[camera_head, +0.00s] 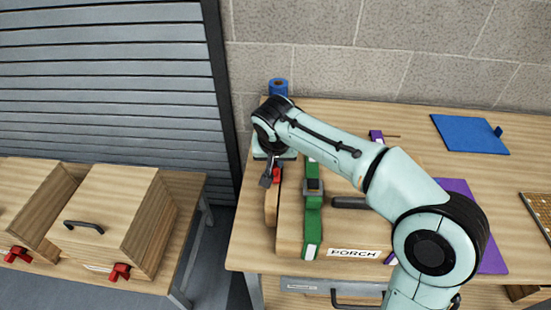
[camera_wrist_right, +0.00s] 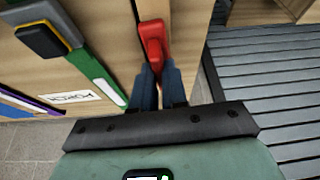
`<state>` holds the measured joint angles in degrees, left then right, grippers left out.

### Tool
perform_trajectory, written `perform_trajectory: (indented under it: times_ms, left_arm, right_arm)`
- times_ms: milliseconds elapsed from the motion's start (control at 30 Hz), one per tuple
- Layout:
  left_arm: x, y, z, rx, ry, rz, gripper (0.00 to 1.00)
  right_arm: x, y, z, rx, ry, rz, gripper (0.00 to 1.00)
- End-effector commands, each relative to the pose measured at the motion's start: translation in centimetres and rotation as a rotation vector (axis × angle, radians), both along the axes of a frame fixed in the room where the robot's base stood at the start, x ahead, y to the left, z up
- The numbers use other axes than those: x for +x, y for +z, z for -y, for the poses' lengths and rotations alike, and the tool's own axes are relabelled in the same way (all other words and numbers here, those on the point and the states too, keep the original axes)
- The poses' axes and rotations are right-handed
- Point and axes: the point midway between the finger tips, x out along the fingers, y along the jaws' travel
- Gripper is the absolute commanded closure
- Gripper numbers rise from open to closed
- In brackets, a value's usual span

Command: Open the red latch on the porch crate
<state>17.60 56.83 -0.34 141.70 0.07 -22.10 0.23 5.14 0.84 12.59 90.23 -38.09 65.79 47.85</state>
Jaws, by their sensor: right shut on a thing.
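The porch crate (camera_head: 290,222) is a wooden box on the workbench, with a white PORCH label (camera_head: 353,253) on its front. A green strap (camera_head: 314,225) with a dark buckle runs over it. The red latch (camera_head: 277,175) is at the crate's left side, near the back. My right gripper (camera_head: 268,178) reaches down to it from behind and is shut on it. In the right wrist view the red latch (camera_wrist_right: 153,40) stands up between the fingers of my right gripper (camera_wrist_right: 159,78). My arm hides part of the crate's right side. My left gripper is out of view.
Wooden crates (camera_head: 107,215) with red latches stand on a lower table at the left, across a gap. A blue tape roll (camera_head: 278,87) is at the back. The back right bench top is mostly clear.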

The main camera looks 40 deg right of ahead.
Motion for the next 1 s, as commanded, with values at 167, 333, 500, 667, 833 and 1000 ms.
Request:
perform_trajectory:
  times_ms: [167,333,500,667,833,1000]
  left_arm:
    - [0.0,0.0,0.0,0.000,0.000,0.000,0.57]
    - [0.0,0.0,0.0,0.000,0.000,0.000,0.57]
    - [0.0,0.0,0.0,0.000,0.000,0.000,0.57]
    - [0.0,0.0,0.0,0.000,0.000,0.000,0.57]
    - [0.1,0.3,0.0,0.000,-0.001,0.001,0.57]
    - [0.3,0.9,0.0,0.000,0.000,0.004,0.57]
  right_arm:
    - [-0.2,-0.7,-0.1,0.005,0.000,-0.020,1.00]
    - [-0.2,-0.7,-0.1,0.005,0.000,-0.020,0.62]
    - [-0.1,-0.4,-0.1,0.003,0.001,-0.013,0.62]
    - [-0.1,0.0,-0.1,0.003,0.001,-0.007,0.62]
    - [-0.7,2.0,-0.6,0.002,0.002,-0.003,0.62]
    - [-1.9,5.7,-1.5,0.005,0.003,-0.003,0.62]
